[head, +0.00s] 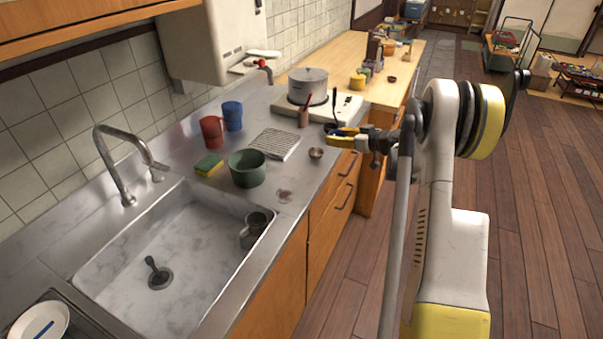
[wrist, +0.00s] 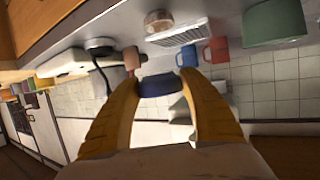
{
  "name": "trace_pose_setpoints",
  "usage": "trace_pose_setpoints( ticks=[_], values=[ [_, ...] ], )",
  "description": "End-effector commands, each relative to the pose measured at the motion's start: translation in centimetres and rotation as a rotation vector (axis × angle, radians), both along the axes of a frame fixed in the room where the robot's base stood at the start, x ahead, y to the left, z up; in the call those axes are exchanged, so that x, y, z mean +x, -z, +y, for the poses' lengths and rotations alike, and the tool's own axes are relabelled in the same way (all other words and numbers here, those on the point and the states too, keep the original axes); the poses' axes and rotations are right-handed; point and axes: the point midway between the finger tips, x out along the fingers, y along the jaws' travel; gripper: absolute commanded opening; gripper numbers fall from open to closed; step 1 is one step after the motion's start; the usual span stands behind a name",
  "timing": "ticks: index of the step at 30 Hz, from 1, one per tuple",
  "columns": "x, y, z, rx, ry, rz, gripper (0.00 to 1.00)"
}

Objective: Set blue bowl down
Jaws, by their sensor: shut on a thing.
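The blue bowl (wrist: 162,85) shows in the wrist view as a dark blue shape between the tips of two yellow fingers. My gripper (wrist: 163,92) is shut on it. In the head view my gripper (head: 342,137) is near the counter's front edge, right of the small brown bowl and in front of the stove. I cannot make out the blue bowl clearly in the head view, where the gripper and arm cover that spot. The bowl's inside and underside are hidden.
Behind are a utensil cup (head: 304,117) and lidded pot (head: 308,87). The sink (head: 190,250) is nearer.

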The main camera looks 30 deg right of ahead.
Motion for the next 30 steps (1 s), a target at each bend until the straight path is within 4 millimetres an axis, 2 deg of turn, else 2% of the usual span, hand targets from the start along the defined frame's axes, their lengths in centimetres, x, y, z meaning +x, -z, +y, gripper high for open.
trace_pose_setpoints(
  ticks=[6,10,14,24,25,27,30],
  values=[
    [0.0,0.1,0.2,0.000,0.000,0.000,0.20],
    [0.1,0.8,1.3,0.001,-0.002,0.000,0.20],
    [0.4,2.4,3.7,0.000,-0.003,0.001,0.20],
    [1.2,7.2,11.6,0.000,-0.004,0.001,0.20],
    [1.2,7.5,12.1,0.000,-0.002,0.000,0.20],
    [1.2,9.0,11.7,0.000,0.001,0.000,0.20],
    [1.2,10.1,11.7,0.000,0.001,0.000,0.20]
  ],
)
